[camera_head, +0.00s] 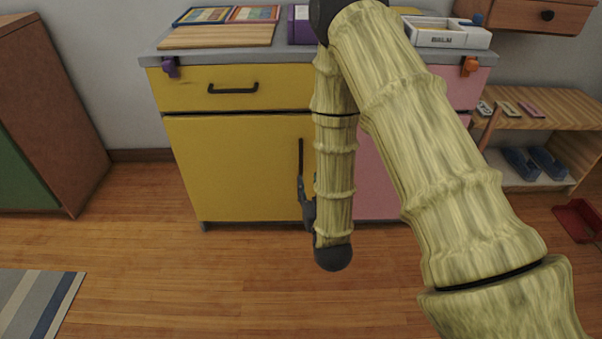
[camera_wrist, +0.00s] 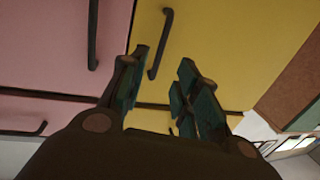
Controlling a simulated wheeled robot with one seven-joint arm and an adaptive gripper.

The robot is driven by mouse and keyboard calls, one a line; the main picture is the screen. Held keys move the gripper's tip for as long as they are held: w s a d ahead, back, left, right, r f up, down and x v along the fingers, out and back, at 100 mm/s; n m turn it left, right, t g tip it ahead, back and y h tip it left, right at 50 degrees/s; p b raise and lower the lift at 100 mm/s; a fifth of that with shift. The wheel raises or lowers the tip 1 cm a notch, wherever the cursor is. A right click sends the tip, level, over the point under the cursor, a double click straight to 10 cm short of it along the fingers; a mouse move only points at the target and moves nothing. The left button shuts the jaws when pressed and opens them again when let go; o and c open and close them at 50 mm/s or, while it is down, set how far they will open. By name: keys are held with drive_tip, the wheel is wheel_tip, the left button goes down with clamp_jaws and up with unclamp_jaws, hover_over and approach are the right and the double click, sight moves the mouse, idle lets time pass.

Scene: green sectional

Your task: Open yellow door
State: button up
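The yellow door (camera_head: 235,165) is the lower left front of a cabinet and is closed. Its dark vertical handle (camera_head: 301,158) is near the door's right edge. In the wrist view the yellow door (camera_wrist: 225,45) fills the upper right, and its handle (camera_wrist: 158,45) appears between or just beyond my fingertips. My gripper (camera_wrist: 162,68) is open, with a finger on either side of the handle in the picture. I cannot tell whether it touches the handle. In the head view my gripper (camera_head: 307,205) is partly hidden behind my arm, low by the handle.
A yellow drawer (camera_head: 235,88) with a dark handle is above the door. A pink door (camera_head: 375,185) adjoins on the right, partly hidden by my arm. A brown cabinet (camera_head: 50,110) stands left and a wooden shelf (camera_head: 555,110) right. The wooden floor (camera_head: 200,270) before the door is clear.

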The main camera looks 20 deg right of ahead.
sight(301, 162)
drive_tip(key=w+b, duration=0.1)
drive_tip(key=w, duration=0.2)
drive_tip(key=w+b, duration=0.1)
drive_tip(key=w, duration=0.2)
drive_tip(key=w+b, duration=0.2)
drive_tip(key=w, duration=0.1)
drive_tip(key=shift+w+d, duration=0.15)
drive_tip(key=shift+d, duration=0.2)
drive_tip(key=shift+w+d, duration=0.1)
drive_tip(key=shift+w, duration=0.85)
drive_tip(key=shift+c, duration=0.2)
clamp_jaws()
